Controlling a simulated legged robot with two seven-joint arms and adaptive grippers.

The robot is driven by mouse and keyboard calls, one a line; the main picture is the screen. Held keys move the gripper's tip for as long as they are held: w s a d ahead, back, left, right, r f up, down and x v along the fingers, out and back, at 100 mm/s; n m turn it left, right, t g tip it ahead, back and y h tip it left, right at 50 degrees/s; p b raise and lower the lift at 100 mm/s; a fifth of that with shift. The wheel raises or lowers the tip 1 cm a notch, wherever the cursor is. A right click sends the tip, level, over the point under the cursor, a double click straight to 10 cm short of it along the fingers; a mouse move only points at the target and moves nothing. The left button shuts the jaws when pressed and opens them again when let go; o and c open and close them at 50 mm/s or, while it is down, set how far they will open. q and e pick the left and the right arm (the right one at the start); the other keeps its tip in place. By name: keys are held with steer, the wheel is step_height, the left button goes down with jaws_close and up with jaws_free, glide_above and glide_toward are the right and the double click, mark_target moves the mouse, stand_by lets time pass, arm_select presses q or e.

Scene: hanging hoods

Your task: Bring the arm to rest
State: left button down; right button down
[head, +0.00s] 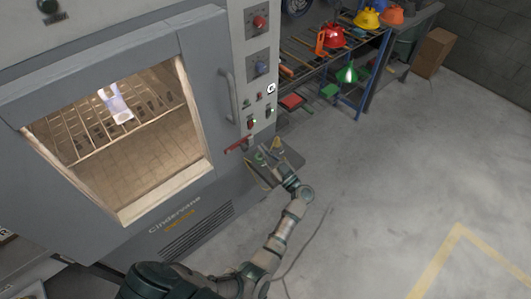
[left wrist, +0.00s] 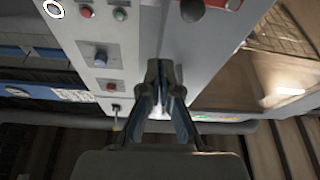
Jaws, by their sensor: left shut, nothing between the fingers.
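My left arm (head: 285,225) comes in from the bottom and reaches toward the machine's control panel. My left gripper (head: 262,160) is at the panel's lower end, below the buttons and beside a red handle (head: 238,145). In the left wrist view the two dark fingers of the left gripper (left wrist: 163,72) are together, with nothing between them. Whether the fingertips touch the panel, I cannot tell. My right gripper is in neither view.
A grey machine (head: 205,195) with a lit window (head: 120,135) and a vertical door handle (head: 227,95) stands at left. A cardboard box (head: 433,52) stands behind. The right floor is clear.

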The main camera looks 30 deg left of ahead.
arm_select(q)
steer(key=shift+s+d+f, duration=0.15)
steer(key=shift+s+d, duration=0.1)
steer(key=shift+d, duration=0.2)
